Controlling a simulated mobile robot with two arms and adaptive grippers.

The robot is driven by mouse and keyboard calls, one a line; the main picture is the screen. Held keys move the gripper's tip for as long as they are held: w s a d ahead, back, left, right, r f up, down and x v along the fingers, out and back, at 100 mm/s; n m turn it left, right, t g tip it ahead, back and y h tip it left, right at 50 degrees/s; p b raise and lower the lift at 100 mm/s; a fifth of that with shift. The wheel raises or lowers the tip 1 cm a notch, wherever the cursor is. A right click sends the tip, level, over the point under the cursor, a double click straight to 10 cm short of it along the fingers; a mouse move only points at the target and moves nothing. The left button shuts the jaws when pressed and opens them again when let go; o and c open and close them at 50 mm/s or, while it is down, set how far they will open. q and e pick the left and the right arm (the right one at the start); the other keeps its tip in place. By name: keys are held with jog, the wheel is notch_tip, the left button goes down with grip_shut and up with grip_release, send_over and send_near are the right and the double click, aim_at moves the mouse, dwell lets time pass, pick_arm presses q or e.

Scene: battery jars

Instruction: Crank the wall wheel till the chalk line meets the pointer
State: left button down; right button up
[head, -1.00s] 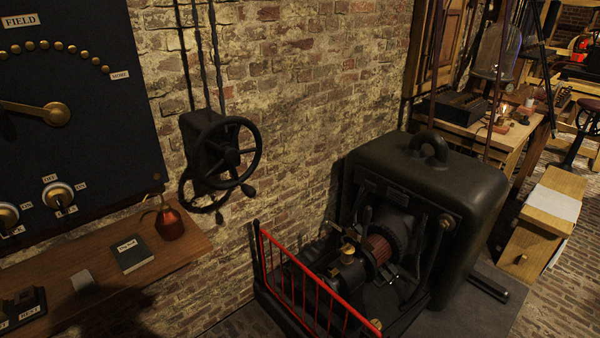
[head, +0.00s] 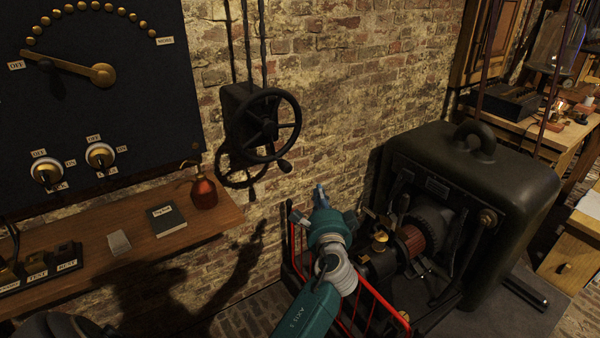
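The black wall wheel (head: 270,128) is mounted on a dark box (head: 236,108) on the brick wall, with a crank handle (head: 284,166) at its lower right. A dark ring shape shows below and behind it; I cannot tell if it is a shadow. I cannot make out a chalk line or a pointer. My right gripper is not in view.
A wooden shelf (head: 120,262) with a red oil can (head: 204,192) and a dark book (head: 166,219) is left of the wheel, below a dial panel (head: 110,120). A red railing (head: 376,300) and a large dark machine (head: 530,180) stand at right.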

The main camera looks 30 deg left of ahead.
pick_arm(q)
jog(key=w+a+r+p, duration=0.2)
jog(key=w+a+p, duration=0.1)
jog(key=a, duration=0.6)
jog(key=shift+w+r+y+p, duration=0.25)
jog(key=shift+w+y+p, duration=0.05)
jog(key=shift+w+p, duration=0.15)
jog(key=shift+a, duration=0.1)
jog(key=shift+a, duration=0.1)
